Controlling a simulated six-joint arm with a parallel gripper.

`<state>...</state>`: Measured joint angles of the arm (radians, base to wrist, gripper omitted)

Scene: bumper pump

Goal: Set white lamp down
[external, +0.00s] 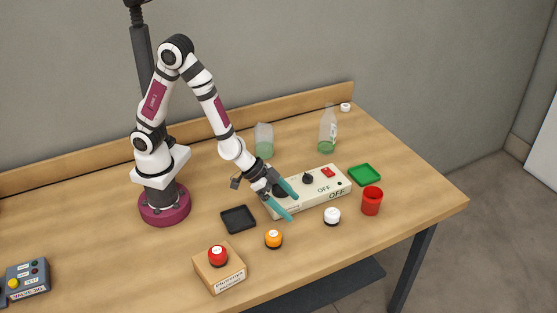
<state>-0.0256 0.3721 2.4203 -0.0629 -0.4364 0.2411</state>
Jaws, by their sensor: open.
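The white lamp (332,216), a small white dome on a dark base, stands upright on the table in front of the control panel. My gripper (293,206) has teal fingers spread apart with nothing seen between them. It is at the left end of the cream control panel (310,191), to the left of the white lamp and apart from it. The gripper hides part of the panel's left end. An orange lamp (273,239) stands on the table in front of my gripper, to the left of the white lamp.
A red cup (372,201) stands right of the white lamp. A green tray (364,174) and a black tray (238,219) lie on the table. A red button (217,256) sits on a wooden box (220,275) at front. A bottle (327,129) and clear container (264,140) stand behind.

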